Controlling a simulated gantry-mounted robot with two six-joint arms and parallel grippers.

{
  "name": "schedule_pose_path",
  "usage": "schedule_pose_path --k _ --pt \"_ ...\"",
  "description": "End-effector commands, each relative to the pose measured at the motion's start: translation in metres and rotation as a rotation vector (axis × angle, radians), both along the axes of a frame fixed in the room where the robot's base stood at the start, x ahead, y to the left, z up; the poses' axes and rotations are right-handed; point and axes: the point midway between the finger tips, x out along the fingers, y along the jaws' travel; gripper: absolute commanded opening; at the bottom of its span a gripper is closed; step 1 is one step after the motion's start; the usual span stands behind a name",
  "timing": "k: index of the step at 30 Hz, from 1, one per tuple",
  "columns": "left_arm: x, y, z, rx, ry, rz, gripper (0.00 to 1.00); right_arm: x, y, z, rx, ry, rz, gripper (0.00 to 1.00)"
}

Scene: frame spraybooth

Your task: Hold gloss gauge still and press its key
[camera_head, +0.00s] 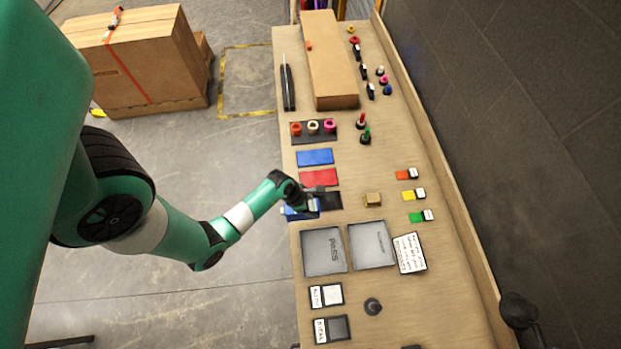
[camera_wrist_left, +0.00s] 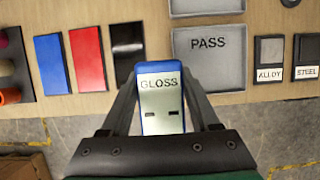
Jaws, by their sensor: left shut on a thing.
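The gloss gauge (camera_wrist_left: 161,103) is a small blue block with a pale face lettered GLOSS and two dark marks below the word. In the head view the gauge (camera_head: 290,214) shows in part, as blue beside the black panel (camera_head: 330,201) at the bench's left edge. My left gripper (camera_head: 304,201) is shut on it; in the left wrist view one finger lies along each side. I cannot tell whether the gauge touches the bench or which part is its key. My right gripper is not in view.
Blue (camera_head: 315,157) and red (camera_head: 319,178) panels lie beyond the black one. The PASS tray (camera_head: 324,251) and a second grey tray (camera_head: 371,244) lie nearer. A small tan block (camera_head: 372,199) sits right of the gripper. A dark wall runs along the right.

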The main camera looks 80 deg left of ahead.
Motion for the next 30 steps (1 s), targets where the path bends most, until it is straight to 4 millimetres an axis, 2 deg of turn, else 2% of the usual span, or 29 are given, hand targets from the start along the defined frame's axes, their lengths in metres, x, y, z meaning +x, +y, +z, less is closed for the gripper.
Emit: schedule_pose_path --k 30 --pt "0.021 0.018 -0.025 0.001 -0.002 0.0 0.0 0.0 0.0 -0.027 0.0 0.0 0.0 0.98"
